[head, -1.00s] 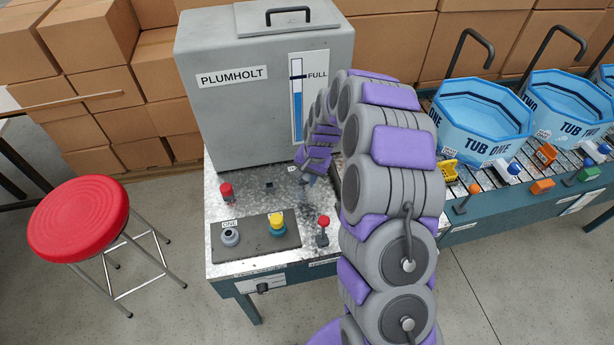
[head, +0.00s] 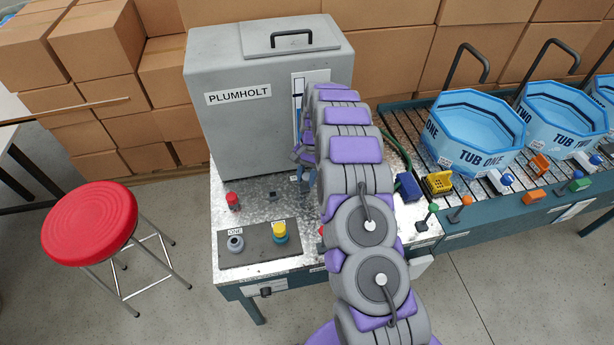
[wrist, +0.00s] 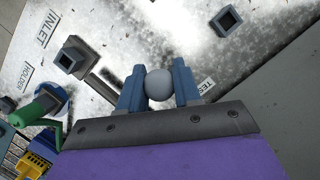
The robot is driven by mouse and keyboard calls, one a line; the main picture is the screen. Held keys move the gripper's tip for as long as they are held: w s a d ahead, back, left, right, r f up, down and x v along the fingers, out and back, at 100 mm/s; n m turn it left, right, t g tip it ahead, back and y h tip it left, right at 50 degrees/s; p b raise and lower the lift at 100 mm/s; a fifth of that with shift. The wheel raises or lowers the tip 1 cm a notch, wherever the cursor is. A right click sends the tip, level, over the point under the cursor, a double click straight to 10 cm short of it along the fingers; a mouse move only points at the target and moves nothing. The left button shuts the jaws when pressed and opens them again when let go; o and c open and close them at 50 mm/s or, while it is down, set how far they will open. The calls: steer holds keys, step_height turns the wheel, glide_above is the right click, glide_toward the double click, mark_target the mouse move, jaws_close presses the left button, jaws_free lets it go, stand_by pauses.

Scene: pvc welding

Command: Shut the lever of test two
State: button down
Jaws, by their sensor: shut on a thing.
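In the wrist view my gripper (wrist: 159,66) has its two blue fingers closed on either side of a round grey knob (wrist: 159,86). A label starting "TES" (wrist: 206,87) lies on the metal top just right of the fingers; its number is not readable. The knob's stem is hidden by the gripper. In the head view my gripper (head: 305,178) is low over the bench top, in front of the grey PLUMHOLT tank (head: 240,135). My arm covers part of the bench there, so the lever itself cannot be made out.
A red knob (head: 232,200), a grey fitting (head: 235,243) and a yellow-topped fitting (head: 279,233) stand left of my arm. Right are a yellow basket (head: 438,183) and TUB ONE (head: 470,135) on rollers. INLET and HOLDER labels (wrist: 45,36) show in the wrist view. A red stool (head: 90,222) stands left.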

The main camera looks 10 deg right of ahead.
steer(key=shift+w+r+p, duration=0.15)
steer(key=shift+w+p, duration=0.25)
steer(key=shift+w, duration=0.15)
steer(key=shift+w+r+p, duration=0.15)
steer(key=shift+w+p, duration=0.25)
steer(key=shift+w, duration=0.2)
steer(key=c, duration=0.8)
jaws_free()
steer(key=shift+s+a+r+p, duration=0.1)
steer(key=shift+s+r+p, duration=0.1)
steer(key=shift+r, duration=0.7)
steer(key=shift+s+r+p, duration=0.2)
steer(key=shift+r, duration=0.65)
steer(key=s+r+p, duration=0.1)
steer(key=s, duration=1.4)
steer(key=shift+s+r, duration=0.15)
steer(key=shift+c, duration=0.3)
